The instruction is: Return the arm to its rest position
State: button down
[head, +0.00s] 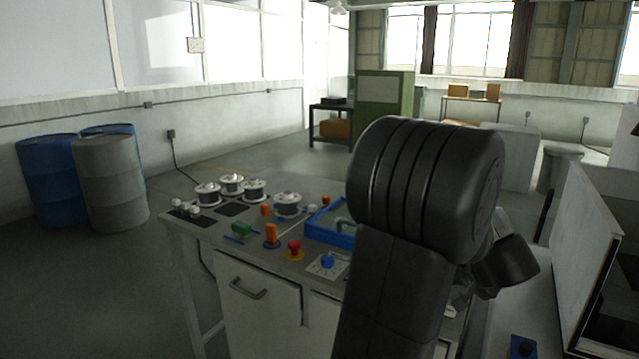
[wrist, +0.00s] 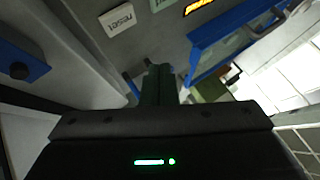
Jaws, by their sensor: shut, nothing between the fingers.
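My arm stands large and dark in the right middle of the head view, in front of the bench, and my gripper is hidden there. In the wrist view my gripper (wrist: 158,78) shows dark green fingers together with nothing between them. Beyond the fingers is a grey surface with a white label reading "reset" (wrist: 117,20). A blue tray (wrist: 232,32) lies to the right of the fingers there. I cannot tell whether the fingers touch anything.
A light panel (head: 588,265) stands close on the right. Drums (head: 110,182) stand at left; the floor beside them is clear.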

notch_tip(320, 180, down, 4)
jog(key=shift+r+b, duration=0.2)
jog(key=shift+b, duration=0.65)
jog(key=shift+r+b, duration=0.1)
jog(key=shift+b, duration=0.7)
jog(key=shift+r+b, duration=0.15)
jog(key=shift+b, duration=0.25)
notch_tip(320, 180, up, 2)
jog(key=shift+r+p, duration=0.15)
jog(key=shift+p, duration=0.7)
notch_tip(320, 180, down, 3)
jog(key=shift+s+r+b, duration=0.1)
jog(key=shift+r+b, duration=0.05)
jog(key=shift+b, duration=0.85)
jog(key=shift+r+p, duration=0.55)
jog(key=shift+p, duration=1.35)
